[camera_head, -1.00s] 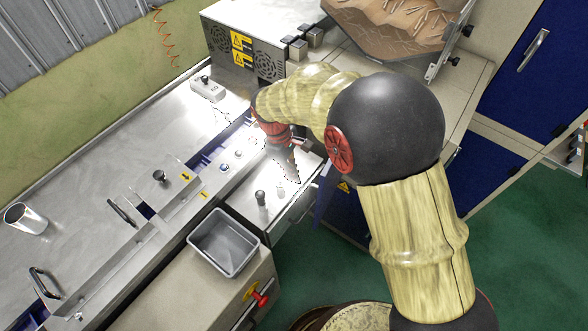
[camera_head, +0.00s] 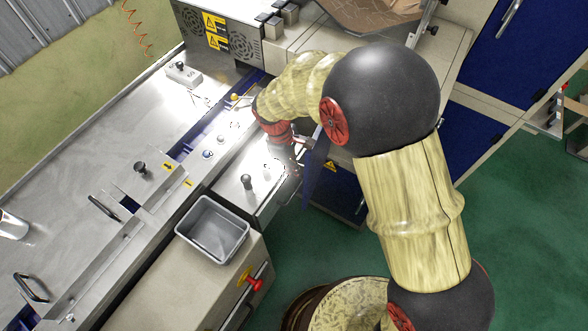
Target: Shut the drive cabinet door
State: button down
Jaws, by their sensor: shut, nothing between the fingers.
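The blue drive cabinet door (camera_head: 314,168) stands open at the front of the machine, seen nearly edge-on, just right of my gripper. Behind it is the dark blue cabinet front (camera_head: 340,196) with a yellow warning triangle. My gripper (camera_head: 296,172) points down beside the door's left side, with nothing in it. Its fingers are small and blurred against the bright metal, and I cannot tell whether they touch the door. My arm hides part of the cabinet's top and the door's upper end.
A grey tray (camera_head: 213,228) sits on the beige cabinet front left of my gripper. A black knob (camera_head: 246,182) stands on the metal top near it. Green floor (camera_head: 330,248) is clear in front of the cabinet.

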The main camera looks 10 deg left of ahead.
jog(key=d+n+t+p, duration=0.2)
jog(key=d+n+p, duration=0.55)
jog(key=d, duration=1.05)
jog(key=w+d+n+t+y+p, duration=0.1)
jog(key=w+d+n+p, duration=0.6)
jog(key=d, duration=0.5)
jog(key=shift+w+d+p, duration=0.25)
jog(key=shift+w+p, duration=0.7)
jog(key=shift+w, duration=0.4)
jog(key=shift+n, duration=0.25)
jog(key=shift+a, duration=0.1)
